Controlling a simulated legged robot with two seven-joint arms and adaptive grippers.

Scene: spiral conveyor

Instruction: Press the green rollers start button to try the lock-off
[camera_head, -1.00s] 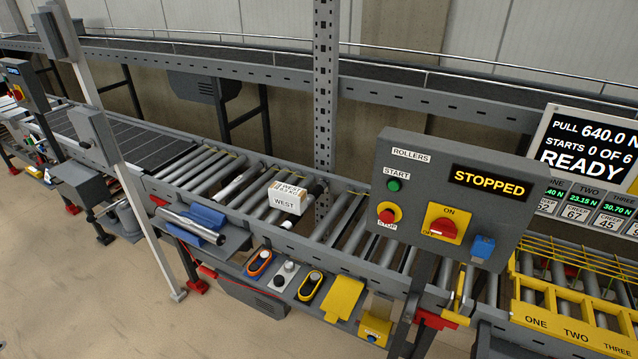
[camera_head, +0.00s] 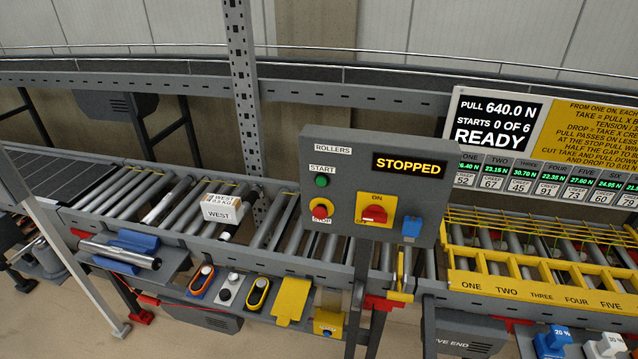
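The grey control panel (camera_head: 345,222) stands on a post in front of the roller conveyor, right of the picture's middle. Its green START button (camera_head: 321,181) is at the upper left of the panel, under the ROLLERS label. A red STOP button (camera_head: 321,210) on a yellow ring sits below it. A red rotary switch (camera_head: 375,213) on a yellow plate is to the right, under the ON mark. A blue padlock-like piece (camera_head: 411,228) is at the panel's lower right. The display (camera_head: 408,166) reads STOPPED. Neither of my grippers is in view.
A white carton (camera_head: 221,210) marked WEST sits on the rollers (camera_head: 290,225). Below are a shelf with small devices, a yellow tag (camera_head: 292,300) and a steel roller (camera_head: 120,253) on blue supports. A yellow numbered guard (camera_head: 545,282) and a board (camera_head: 500,125) reading READY are at right.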

